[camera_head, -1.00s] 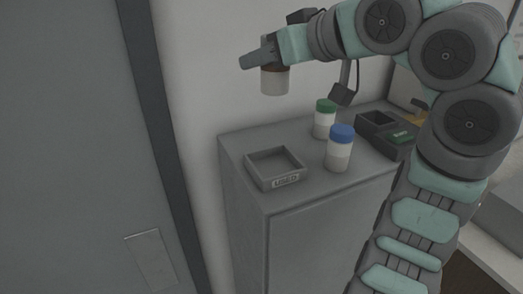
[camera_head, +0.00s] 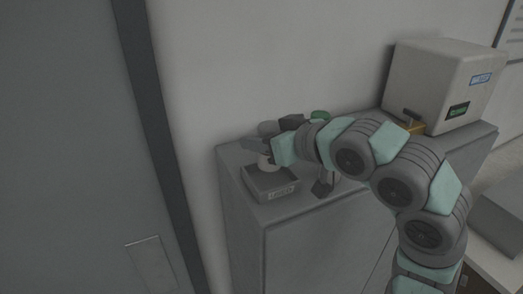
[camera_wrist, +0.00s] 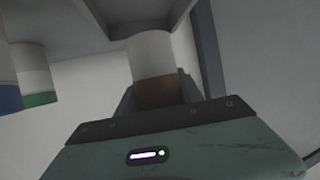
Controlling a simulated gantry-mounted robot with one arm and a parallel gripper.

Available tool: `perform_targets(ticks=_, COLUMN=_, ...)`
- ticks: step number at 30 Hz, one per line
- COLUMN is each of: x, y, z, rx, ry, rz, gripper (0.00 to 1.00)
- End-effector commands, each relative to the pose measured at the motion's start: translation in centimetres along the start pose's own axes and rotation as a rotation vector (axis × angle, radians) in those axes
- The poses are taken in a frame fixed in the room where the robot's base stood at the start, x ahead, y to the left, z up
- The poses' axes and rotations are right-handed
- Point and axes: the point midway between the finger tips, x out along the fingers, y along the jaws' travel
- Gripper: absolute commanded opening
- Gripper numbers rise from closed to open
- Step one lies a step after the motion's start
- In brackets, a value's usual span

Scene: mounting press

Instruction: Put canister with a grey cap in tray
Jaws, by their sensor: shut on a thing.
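My gripper is shut around the canister, which is upright. In the wrist view the canister's white body and brownish band (camera_wrist: 152,62) show between the fingers (camera_wrist: 155,98). The grey square tray (camera_head: 282,192), with a label on its front, is directly below. The canister's lower end overlaps the inside of the tray; I cannot tell whether it touches the floor of the tray.
A green-capped canister (camera_head: 320,115) stands behind my arm, mostly hidden. In the wrist view a green cap (camera_wrist: 40,99) and a blue cap (camera_wrist: 10,98) show at left. A white machine (camera_head: 440,80) stands at the right end of the grey cabinet (camera_head: 300,250).

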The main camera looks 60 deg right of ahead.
Motion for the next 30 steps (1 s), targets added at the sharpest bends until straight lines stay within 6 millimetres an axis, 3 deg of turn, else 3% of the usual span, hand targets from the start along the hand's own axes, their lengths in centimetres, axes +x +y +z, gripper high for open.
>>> perform_targets(ticks=11, x=1.4, y=0.0, z=3.5, rx=0.003, ry=-0.004, rz=-0.001, gripper=0.0)
perform_targets(ticks=23, x=1.6, y=0.0, z=4.0, rx=0.001, ry=0.0, rz=-0.001, gripper=0.0)
perform_targets(ticks=24, x=1.6, y=0.0, z=3.8, rx=0.001, ry=0.0, rz=-0.001, gripper=0.47)
perform_targets(ticks=30, x=1.6, y=0.0, z=3.8, rx=0.001, ry=0.0, rz=-0.001, gripper=0.64)
